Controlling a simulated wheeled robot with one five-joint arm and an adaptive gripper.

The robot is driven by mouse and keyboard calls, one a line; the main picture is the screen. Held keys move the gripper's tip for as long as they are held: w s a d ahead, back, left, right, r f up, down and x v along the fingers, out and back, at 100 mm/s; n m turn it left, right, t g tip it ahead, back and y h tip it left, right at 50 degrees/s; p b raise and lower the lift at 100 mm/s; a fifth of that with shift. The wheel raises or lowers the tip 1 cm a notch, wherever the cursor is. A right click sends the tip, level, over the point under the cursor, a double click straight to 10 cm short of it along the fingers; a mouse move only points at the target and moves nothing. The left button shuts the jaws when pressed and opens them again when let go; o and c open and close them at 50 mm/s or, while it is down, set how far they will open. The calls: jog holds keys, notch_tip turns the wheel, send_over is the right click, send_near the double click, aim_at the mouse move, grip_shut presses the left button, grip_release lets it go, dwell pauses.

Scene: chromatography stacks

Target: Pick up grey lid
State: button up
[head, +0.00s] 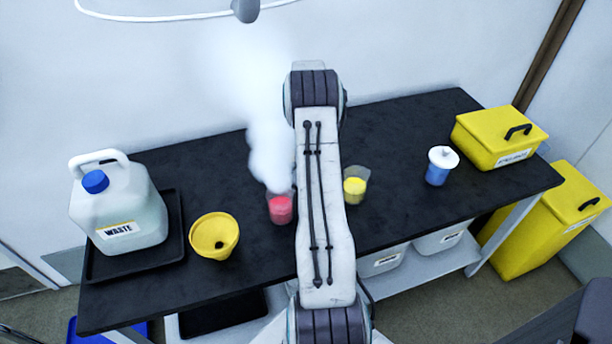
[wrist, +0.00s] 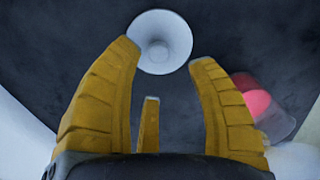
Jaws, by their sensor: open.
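A pale grey round lid (wrist: 160,42) with a small raised centre lies on the dark table top in the wrist view, at the top middle. My gripper (wrist: 164,56) has its yellow fingers spread, with nothing between them. The lid shows just beyond and between the two outer fingertips; I cannot tell the height gap. In the head view I do not see this lid or my gripper; my arm covers the middle of the table.
A beaker with red liquid (head: 281,209) gives off white vapour left of my arm; a yellow-filled beaker (head: 354,190) stands right. A yellow funnel (head: 214,235), waste jug (head: 118,212), blue jar with white lid (head: 439,172) and yellow box (head: 498,138) also stand on the black table (head: 400,120).

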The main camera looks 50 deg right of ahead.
jog(key=shift+s+d+f+p, duration=0.15)
jog(key=shift+f+p, duration=0.1)
jog(key=shift+f, duration=1.1)
jog(key=shift+d+f+p, duration=0.1)
jog(key=shift+f+p, duration=0.1)
jog(key=shift+f, duration=1.1)
jog(key=shift+o, duration=0.2)
grip_shut()
